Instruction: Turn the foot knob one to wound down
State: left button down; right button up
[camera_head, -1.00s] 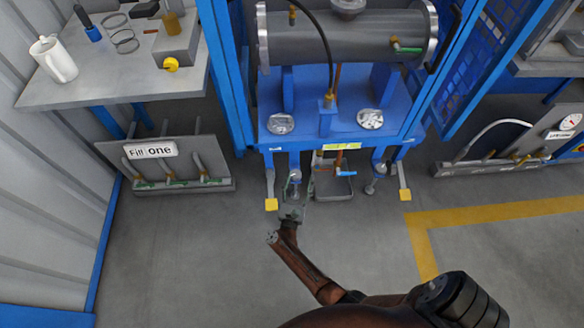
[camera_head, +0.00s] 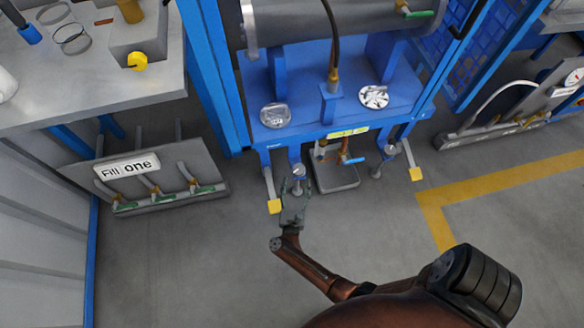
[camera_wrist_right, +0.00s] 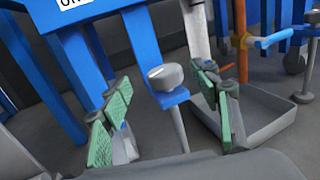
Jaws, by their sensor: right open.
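The foot knob (camera_wrist_right: 166,76), a round grey cap with a white mark on top, sits on a blue bracket above a grey stem (camera_wrist_right: 179,130) in the right wrist view. In the head view the knob (camera_head: 298,170) is small, under the front left of the blue frame. My right gripper (camera_wrist_right: 164,98) is open, its green-padded fingers on either side of the knob with visible gaps. In the head view this gripper (camera_head: 295,187) reaches the knob from the front. The stem's lower end is hidden in the right wrist view. My left gripper is out of view.
A grey drip tray (camera_head: 335,182) with an orange pipe and blue-handled valve (camera_head: 354,160) stands right of the knob. A similar foot knob (camera_head: 390,152) is farther right. Yellow-ended legs (camera_head: 274,206) flank the frame. A "Fill one" panel (camera_head: 150,180) stands at left; floor in front is open.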

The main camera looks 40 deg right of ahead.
aim_at(297, 175)
jog(key=shift+s+f, duration=0.15)
jog(key=shift+f, duration=0.6)
jog(key=shift+d, duration=0.15)
jog(key=b+x, duration=0.2)
jog(key=x, duration=0.4)
jog(key=shift+w+d, duration=0.25)
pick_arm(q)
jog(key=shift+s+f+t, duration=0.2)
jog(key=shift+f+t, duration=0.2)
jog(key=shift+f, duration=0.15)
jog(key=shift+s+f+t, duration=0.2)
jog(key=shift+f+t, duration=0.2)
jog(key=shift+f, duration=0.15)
pick_arm(e)
jog(key=shift+w+d+r, duration=0.1)
jog(key=shift+w+d, duration=0.2)
jog(key=shift+c, duration=0.3)
jog(key=c, duration=1.1)
jog(key=shift+c, duration=0.2)
